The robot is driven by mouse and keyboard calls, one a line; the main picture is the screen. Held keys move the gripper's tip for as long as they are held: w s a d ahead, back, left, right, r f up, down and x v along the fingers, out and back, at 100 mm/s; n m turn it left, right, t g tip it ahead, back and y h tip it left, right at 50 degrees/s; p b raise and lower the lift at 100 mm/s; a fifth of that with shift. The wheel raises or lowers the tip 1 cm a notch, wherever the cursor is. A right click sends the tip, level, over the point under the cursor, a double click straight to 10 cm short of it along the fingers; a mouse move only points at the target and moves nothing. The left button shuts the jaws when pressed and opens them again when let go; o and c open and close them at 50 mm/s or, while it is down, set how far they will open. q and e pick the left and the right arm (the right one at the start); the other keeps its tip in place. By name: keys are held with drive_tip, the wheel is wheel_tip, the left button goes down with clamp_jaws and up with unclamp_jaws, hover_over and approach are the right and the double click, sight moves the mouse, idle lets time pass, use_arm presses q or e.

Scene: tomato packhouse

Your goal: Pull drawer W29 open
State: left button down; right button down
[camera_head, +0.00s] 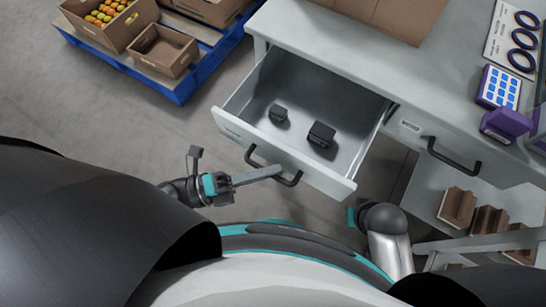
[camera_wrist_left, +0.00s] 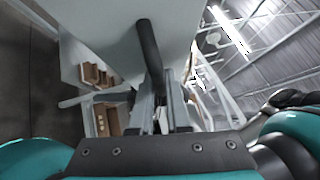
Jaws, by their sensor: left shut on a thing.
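A grey drawer (camera_head: 345,187) stands pulled out of the white workbench, with two small black blocks (camera_head: 321,134) inside. The label on its front is too small to read, so I cannot confirm it is W29. Its black bar handle (camera_head: 291,182) is on the front face. My left gripper (camera_head: 274,171) is shut on this handle, coming in from the left. In the left wrist view the dark handle bar (camera_wrist_left: 148,45) runs up from between the fingers (camera_wrist_left: 160,90). Part of my right arm shows at lower right; its gripper is not visible.
A closed drawer with a black handle (camera_head: 454,156) is to the right. The benchtop holds a cardboard box, purple rings (camera_head: 524,38) and a purple device (camera_head: 506,123). Tomato crates stand on a blue pallet (camera_head: 183,93) at upper left. Bare floor lies left of the drawer.

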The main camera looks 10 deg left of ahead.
use_arm(q)
drive_tip(key=c, duration=0.9)
unclamp_jaws()
drive_tip(key=shift+v, duration=7.7)
